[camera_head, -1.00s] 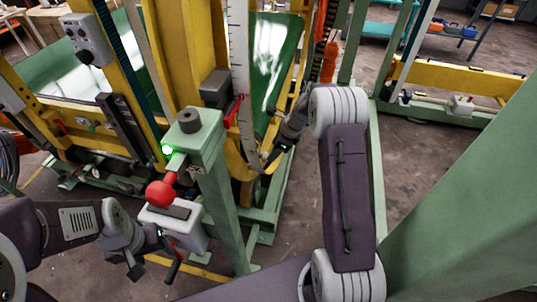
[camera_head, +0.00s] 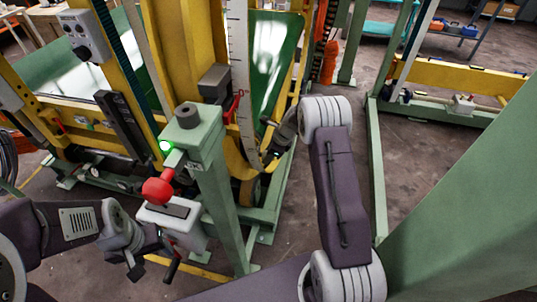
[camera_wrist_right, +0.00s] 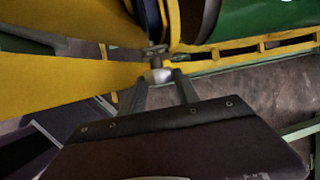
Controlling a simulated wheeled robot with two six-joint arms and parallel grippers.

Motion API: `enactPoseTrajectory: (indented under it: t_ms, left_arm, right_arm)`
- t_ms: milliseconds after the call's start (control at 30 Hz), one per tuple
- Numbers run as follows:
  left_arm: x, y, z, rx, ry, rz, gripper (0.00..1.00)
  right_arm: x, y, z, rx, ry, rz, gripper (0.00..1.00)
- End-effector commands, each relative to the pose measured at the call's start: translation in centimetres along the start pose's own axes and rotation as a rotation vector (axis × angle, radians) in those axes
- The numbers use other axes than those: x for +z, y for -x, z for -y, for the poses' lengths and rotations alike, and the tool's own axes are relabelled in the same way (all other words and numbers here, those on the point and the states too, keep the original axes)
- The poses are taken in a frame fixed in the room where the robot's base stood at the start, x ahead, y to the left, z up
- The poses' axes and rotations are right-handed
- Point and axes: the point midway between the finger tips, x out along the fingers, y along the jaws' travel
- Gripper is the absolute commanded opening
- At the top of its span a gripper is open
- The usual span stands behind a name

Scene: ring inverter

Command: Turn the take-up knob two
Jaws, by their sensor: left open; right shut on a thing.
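In the right wrist view, a small silver knob (camera_wrist_right: 161,75) sits at the end of a yellow beam, below a dark rod fitting. My right gripper (camera_wrist_right: 164,80) is shut on this knob, with one finger on each side. Its number cannot be read. In the head view, my right gripper (camera_head: 268,158) is at the lower yellow frame by the green panel, and the knob is too hidden to make out. My left gripper (camera_head: 153,264) is open and empty at the lower left, beside the white box under the red ball.
A green post (camera_head: 215,190) with a black cap and a green lamp stands between my arms. A red ball handle (camera_head: 158,190) and a white box (camera_head: 190,238) are on its left. A yellow frame (camera_head: 206,40) with a ruler rises behind. The floor (camera_head: 410,190) at right is clear.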

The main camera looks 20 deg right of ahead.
Motion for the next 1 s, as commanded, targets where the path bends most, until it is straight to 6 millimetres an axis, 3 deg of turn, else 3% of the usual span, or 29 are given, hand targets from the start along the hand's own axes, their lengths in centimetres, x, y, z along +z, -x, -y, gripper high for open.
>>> enactPoseTrajectory:
  t_ms: [267,467,700,1000]
  left_arm:
    - [0.4,-3.5,0.1,0.000,0.000,0.000,0.60]
    - [0.9,-9.0,0.2,0.000,0.000,0.000,0.60]
    - [1.8,-17.1,0.3,0.000,0.000,0.000,0.60]
    - [2.5,-24.6,0.5,0.000,0.000,0.000,0.60]
  right_arm:
    - [-0.3,-0.7,-0.3,-0.079,0.032,0.001,0.00]
    - [-0.5,-1.4,-0.6,-0.223,0.091,0.002,0.00]
    - [-0.7,-1.8,-1.0,-0.431,0.178,0.002,0.00]
    - [-0.6,-1.5,-1.2,-0.635,0.266,0.001,0.00]
